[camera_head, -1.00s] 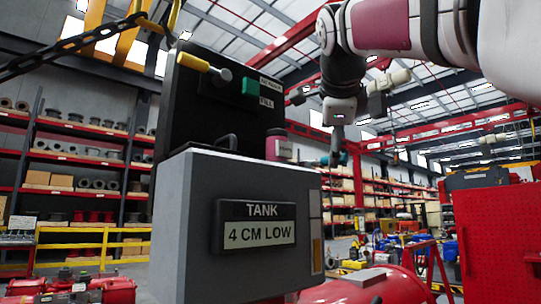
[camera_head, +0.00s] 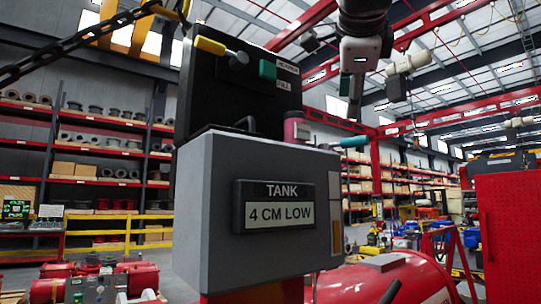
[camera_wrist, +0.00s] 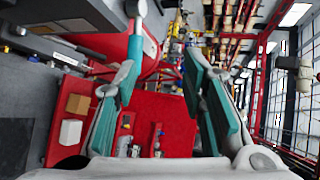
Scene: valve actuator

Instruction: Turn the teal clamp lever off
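The teal clamp lever (camera_head: 353,141) sticks out to the right from behind the grey tank box in the head view, its grey hub beside a magenta part (camera_head: 294,128). In the wrist view the lever (camera_wrist: 150,44) shows at the top, left of centre, beyond my fingertips. My gripper (camera_wrist: 165,75) is open, with teal-padded fingers apart and nothing between them. In the head view my gripper (camera_head: 355,108) hangs pointing down just above the lever, seen nearly edge-on. I cannot tell whether it touches the lever.
The grey box (camera_head: 250,255) carries a display reading TANK, 4 CM LOW. Behind it a black panel (camera_head: 215,95) has a yellow-handled lever (camera_head: 211,46) and a green switch (camera_head: 267,70). A red tank (camera_head: 400,275) and a red pegboard (camera_head: 510,225) stand at the right.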

